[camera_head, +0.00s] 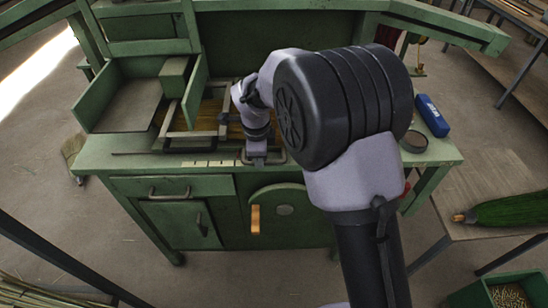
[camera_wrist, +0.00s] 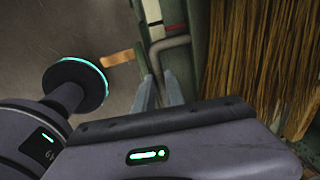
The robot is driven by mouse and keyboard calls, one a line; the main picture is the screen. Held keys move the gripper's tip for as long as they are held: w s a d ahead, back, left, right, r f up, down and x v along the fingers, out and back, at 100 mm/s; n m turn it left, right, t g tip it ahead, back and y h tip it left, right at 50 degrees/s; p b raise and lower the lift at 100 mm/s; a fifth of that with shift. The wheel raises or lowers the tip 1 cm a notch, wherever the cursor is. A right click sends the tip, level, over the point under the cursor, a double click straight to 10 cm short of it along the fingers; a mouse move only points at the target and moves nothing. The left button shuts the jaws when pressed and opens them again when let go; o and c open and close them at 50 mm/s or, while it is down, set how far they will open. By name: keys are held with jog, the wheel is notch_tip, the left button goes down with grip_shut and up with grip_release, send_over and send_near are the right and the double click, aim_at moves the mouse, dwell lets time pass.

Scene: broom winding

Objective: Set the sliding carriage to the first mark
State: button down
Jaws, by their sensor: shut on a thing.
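The sliding carriage's grey bar handle (camera_head: 279,156) sticks out at the front edge of the green bench. It also shows in the wrist view as a bent grey bar (camera_wrist: 172,43). My gripper (camera_head: 257,160) points down at this handle. In the wrist view my gripper (camera_wrist: 160,93) has its two fingers on either side of the bar, shut on it. A pale marked strip (camera_head: 208,164) lies along the bench's front edge, left of my gripper. A strip with white and red parts (camera_wrist: 153,14) shows near the bar. Which mark the carriage stands at cannot be told.
A wooden crank handle (camera_head: 255,219) hangs on the bench front below my gripper. Broom bristles (camera_wrist: 262,50) lie close on the right in the wrist view. A green box (camera_head: 106,92) stands left; a blue case (camera_head: 431,116) lies right.

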jog(key=shift+a, duration=0.55)
jog(key=c, duration=1.4)
grip_release()
jog(key=s+r+p, duration=0.3)
jog(key=r+p, duration=0.3)
jog(key=r, duration=1.1)
jog(key=shift+s, duration=0.15)
jog(key=shift+d, duration=0.1)
